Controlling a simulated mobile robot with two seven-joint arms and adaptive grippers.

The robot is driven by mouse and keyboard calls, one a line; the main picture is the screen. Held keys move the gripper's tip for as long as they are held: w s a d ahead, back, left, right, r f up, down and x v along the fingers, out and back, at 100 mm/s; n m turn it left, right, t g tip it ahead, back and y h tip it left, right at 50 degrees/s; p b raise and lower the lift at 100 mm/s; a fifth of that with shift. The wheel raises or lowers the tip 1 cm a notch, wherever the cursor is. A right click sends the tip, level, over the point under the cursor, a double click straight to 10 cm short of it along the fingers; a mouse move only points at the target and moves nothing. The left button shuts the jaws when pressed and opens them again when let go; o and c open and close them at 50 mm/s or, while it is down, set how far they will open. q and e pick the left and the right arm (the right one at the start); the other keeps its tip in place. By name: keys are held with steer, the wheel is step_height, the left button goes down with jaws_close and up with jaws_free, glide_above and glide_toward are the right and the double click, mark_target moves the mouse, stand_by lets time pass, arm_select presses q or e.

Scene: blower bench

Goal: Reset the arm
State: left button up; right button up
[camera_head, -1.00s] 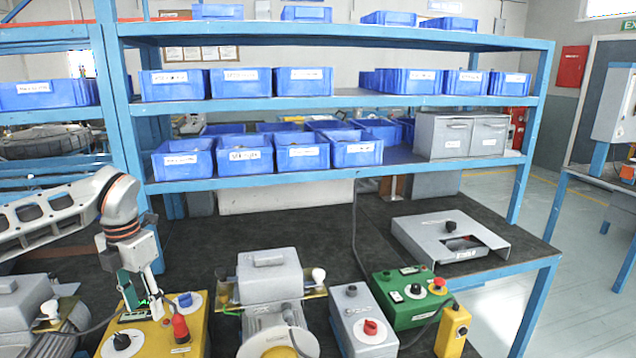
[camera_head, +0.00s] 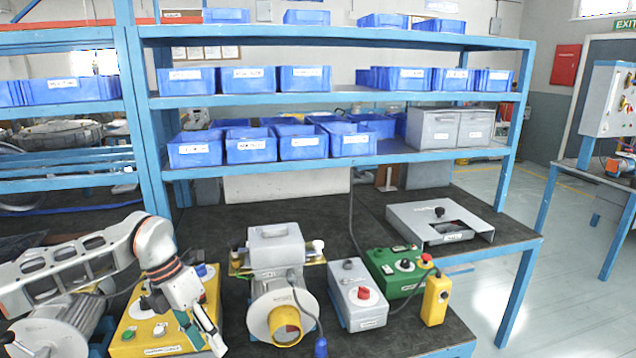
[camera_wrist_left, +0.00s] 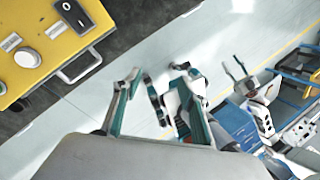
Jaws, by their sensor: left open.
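My left arm comes in from the left in the head view, bent at an orange-banded joint and slanting down to the right. My left gripper (camera_head: 203,335) is low over the front right part of the yellow control box (camera_head: 140,327), near the bench's front. Its fingers are apart, with nothing seen between them. In the left wrist view, the left gripper (camera_wrist_left: 153,100) shows spread teal-and-grey fingers over bare floor. The yellow box (camera_wrist_left: 40,50) is at upper left there, apart from the fingers. My right gripper does not show in the head view.
A grey blower (camera_head: 276,255) stands right of the yellow box. Beyond it are a grey box (camera_head: 350,295), a green box (camera_head: 392,272) and a yellow pendant (camera_head: 436,300). A blue shelf rack (camera_head: 335,98) with blue bins stands behind. The bench's middle back is clear.

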arm_select(q)
steer(key=s+d+f+g+h, duration=0.1)
steer(key=s+d+h, duration=0.3)
steer(key=d, duration=0.6)
steer(key=s+d+f+g+h, duration=0.1)
steer(key=s+d+h, duration=0.35)
steer(key=d, duration=0.55)
steer(key=d+r+n+t+h, duration=0.6)
steer(key=d+n+t+h, duration=0.1)
steer(key=n, duration=0.3)
steer(key=w+a+f+n+t+y, duration=0.2)
steer(key=a+f+n+t+y, duration=0.85)
steer(key=n, duration=0.75)
steer(key=s+a+f+n+g+y, duration=0.2)
steer(key=s+a+f, duration=0.5)
steer(key=f, duration=0.4)
steer(key=s+a+f+n+g+y, duration=0.2)
steer(key=s+a+f+n+y, duration=0.2)
steer(key=s+a+f+n, duration=0.3)
step_height(320, 180, down, 4)
steer(key=s+a, duration=0.1)
steer(key=s, duration=0.1)
steer(key=shift+s+a+n+y, duration=0.25)
steer(key=shift+s+n+y, duration=0.05)
steer(key=shift+s+y, duration=0.1)
